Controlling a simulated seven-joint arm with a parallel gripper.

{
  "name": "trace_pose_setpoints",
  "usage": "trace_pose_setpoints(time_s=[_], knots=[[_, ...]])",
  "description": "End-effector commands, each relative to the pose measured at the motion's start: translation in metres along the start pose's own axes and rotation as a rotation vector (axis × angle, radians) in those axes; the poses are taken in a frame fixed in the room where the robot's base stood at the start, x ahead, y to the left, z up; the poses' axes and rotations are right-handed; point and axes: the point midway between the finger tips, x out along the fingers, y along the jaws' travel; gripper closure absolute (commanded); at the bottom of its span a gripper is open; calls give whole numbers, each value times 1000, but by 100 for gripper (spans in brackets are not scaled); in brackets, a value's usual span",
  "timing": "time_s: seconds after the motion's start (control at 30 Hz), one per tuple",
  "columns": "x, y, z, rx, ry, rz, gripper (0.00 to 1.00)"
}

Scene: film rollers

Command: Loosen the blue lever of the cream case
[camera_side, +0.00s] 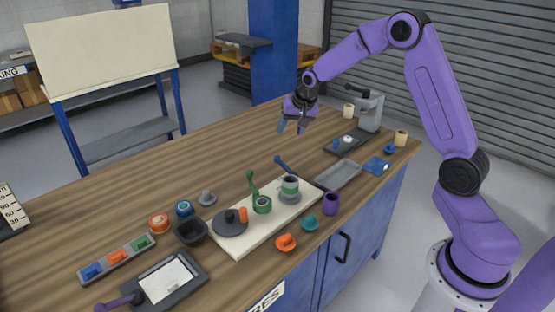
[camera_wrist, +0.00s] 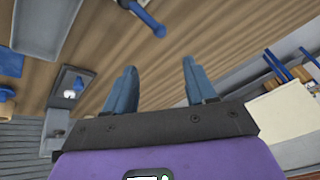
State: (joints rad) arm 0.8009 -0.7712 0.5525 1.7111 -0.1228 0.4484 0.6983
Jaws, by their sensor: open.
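The cream case (camera_side: 275,222) lies flat near the front edge of the bench in the side view. The blue lever (camera_side: 284,164) sticks up at an angle by its back right edge, beside a green-and-white cylinder on a grey base (camera_side: 290,190). In the wrist view the blue lever (camera_wrist: 146,18) shows at the top, its round end towards my gripper. My gripper (camera_side: 291,127) is open and empty, with blue fingers pointing down, above the bench behind the case. The open fingers (camera_wrist: 158,70) also show in the wrist view, apart from the lever.
A green lever (camera_side: 253,183) and a dark disc (camera_side: 230,224) are on the case. A grey tray (camera_side: 338,175), purple cup (camera_side: 331,203) and teal knob (camera_side: 310,222) stand to its right. A dark bowl (camera_side: 190,232) is left.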

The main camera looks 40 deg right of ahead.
Motion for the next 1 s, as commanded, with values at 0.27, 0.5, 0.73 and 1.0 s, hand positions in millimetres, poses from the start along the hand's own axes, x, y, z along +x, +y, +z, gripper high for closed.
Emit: trace_pose_setpoints(time_s=[0.27,0.5,0.73,1.0], knots=[[31,1,0,1,-2,2,44],[70,0,1,-1,-3,1,44],[106,1,1,-1,-2,2,44],[145,1,1,-1,-1,1,44]])
